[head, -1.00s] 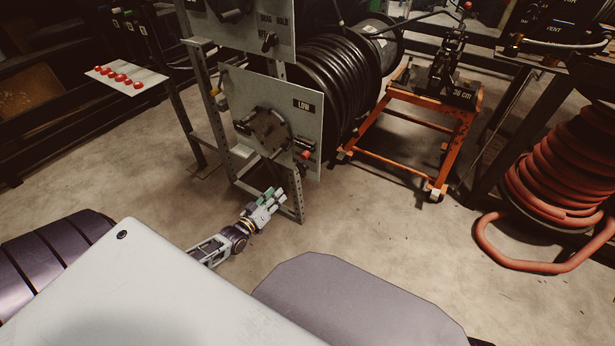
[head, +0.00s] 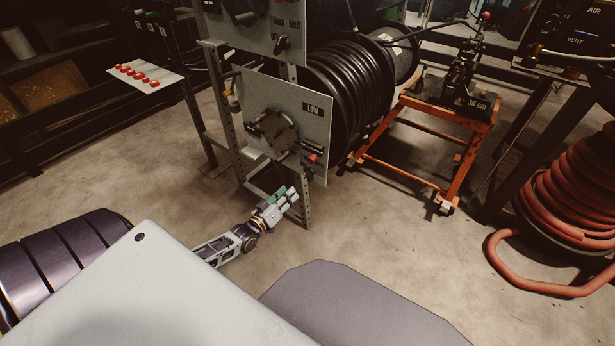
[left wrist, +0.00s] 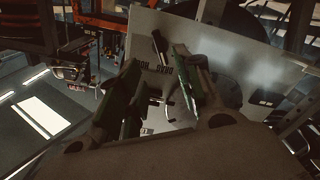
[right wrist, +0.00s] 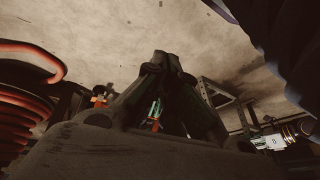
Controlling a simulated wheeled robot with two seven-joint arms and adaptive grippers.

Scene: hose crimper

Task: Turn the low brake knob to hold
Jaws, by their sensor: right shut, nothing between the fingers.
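The low panel (head: 318,135), a pale plate marked LOW, stands upright on a metal frame. Its dark brake knob (head: 307,147) seems to sit at the lower right, with a red-ended part below it. In the left wrist view, a dark knob (left wrist: 159,44) shows beside upside-down DRAG and HOLD lettering; its exact setting is unclear. My left gripper (head: 285,197) is in front of the panel's lower edge, below the knob. In the left wrist view its fingers (left wrist: 155,90) are apart with nothing held. My right gripper (right wrist: 170,62) is shut and empty, pointing over bare floor.
A round hub (head: 272,132) with handles projects left of the knob. An upper panel (head: 262,28) with its own knob is above. A black hose reel (head: 350,85) is behind, an orange cart (head: 425,135) to the right. Floor in front is clear.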

